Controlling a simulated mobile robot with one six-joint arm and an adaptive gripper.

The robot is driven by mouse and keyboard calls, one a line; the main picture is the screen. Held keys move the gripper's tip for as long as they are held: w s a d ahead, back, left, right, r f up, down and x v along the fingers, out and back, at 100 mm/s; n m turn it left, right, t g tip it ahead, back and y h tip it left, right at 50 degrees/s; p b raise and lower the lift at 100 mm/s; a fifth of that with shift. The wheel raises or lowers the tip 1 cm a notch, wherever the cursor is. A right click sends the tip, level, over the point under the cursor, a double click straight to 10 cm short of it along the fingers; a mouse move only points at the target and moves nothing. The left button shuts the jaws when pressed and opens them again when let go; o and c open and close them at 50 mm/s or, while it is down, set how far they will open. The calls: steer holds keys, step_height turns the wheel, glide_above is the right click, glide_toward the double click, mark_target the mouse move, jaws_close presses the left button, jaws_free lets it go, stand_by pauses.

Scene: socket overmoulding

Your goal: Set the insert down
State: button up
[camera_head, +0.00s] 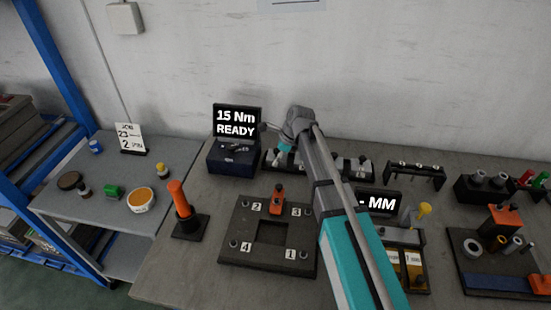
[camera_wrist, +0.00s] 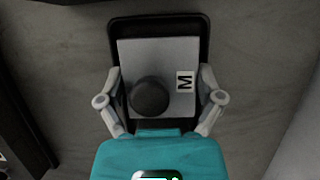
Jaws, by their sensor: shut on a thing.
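The insert is a light grey block (camera_wrist: 150,55) with a white "M" label and a dark round knob on its face, seen in the wrist view. My gripper (camera_wrist: 160,85) has its two grey fingers closed on the left and right sides of the block. A black rounded tray or holder (camera_wrist: 160,22) borders the block; I cannot tell whether the block rests in it or hovers above it. In the head view my gripper (camera_head: 280,154) is at the back of the bench, and the insert cannot be made out there.
A blue box with a "15 Nm READY" display (camera_head: 236,122) stands just left of my gripper. A black rack (camera_head: 356,168) is to the right. A dark fixture plate with numbered corners (camera_head: 240,222) lies in front. An orange-handled tool (camera_head: 180,200) stands on the left.

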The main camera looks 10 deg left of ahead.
stand_by(0.3)
steer(key=o, duration=1.1)
steer(key=shift+c, duration=0.2)
steer(key=shift+r, duration=0.1)
steer(key=p+v, duration=0.4)
steer(key=v, duration=0.1)
steer(key=shift+a+p, duration=0.1)
steer(key=shift+p, duration=0.25)
steer(key=p+v, duration=0.6)
steer(key=v, duration=0.1)
steer(key=shift+d, duration=0.25)
